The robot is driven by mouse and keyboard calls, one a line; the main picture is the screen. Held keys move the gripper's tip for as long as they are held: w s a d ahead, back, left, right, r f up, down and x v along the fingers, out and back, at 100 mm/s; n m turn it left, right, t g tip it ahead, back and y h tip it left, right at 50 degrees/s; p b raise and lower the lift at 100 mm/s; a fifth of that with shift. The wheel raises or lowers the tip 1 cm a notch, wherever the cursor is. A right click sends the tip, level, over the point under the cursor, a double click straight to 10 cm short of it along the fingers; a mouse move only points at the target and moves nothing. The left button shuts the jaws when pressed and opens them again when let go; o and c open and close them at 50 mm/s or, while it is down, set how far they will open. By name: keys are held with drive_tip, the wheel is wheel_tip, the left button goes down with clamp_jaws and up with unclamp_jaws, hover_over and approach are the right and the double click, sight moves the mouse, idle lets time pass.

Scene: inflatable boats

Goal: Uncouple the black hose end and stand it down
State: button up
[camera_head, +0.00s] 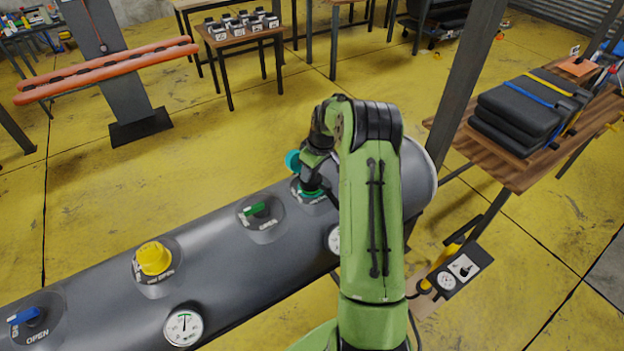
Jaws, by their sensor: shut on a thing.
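A grey inflatable tube (225,265) runs from lower left to centre right, with several round fittings along its top. My gripper (312,186) is dark and points down at the far-right fitting (308,195), which has a green-teal ring. It is shut on a dark piece there, which I take to be the black hose end. The dark fingers and my green arm hide most of it, so I cannot tell whether it is still seated. A round teal part (293,162) shows just left of my gripper.
Along the tube are a green handle (257,209), a yellow cap (154,258), a blue handle (24,316) and a gauge (184,326). A wooden table (515,180) with folded black boats stands right, beside a grey post (467,85).

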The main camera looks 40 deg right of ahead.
drive_tip(key=shift+s+f, duration=0.2)
drive_tip(key=shift+f, duration=0.1)
drive_tip(key=n, duration=0.3)
drive_tip(key=shift+n+g+y, duration=0.3)
drive_tip(key=shift+y, duration=0.1)
drive_tip(key=n, duration=0.4)
drive_tip(key=shift+n+g+y+p, duration=0.3)
drive_tip(key=shift+g+y, duration=0.1)
drive_tip(key=shift+w+d+r, duration=0.1)
drive_tip(key=shift+w+r, duration=0.1)
drive_tip(key=shift+r, duration=0.3)
drive_tip(key=shift+r+p, duration=0.35)
drive_tip(key=shift+p, duration=0.05)
drive_tip(key=shift+w, duration=0.1)
drive_tip(key=shift+w+a+p+v, duration=0.15)
drive_tip(key=shift+p+v, duration=0.4)
drive_tip(key=shift+v, duration=0.3)
drive_tip(key=shift+w+a+p+v, duration=0.1)
drive_tip(key=shift+a+p+v, duration=0.1)
drive_tip(key=shift+p+v, duration=0.5)
drive_tip(key=shift+w+a+p+v, duration=0.15)
drive_tip(key=shift+p+v, duration=0.25)
drive_tip(key=shift+v, duration=0.55)
drive_tip(key=shift+s, duration=0.1)
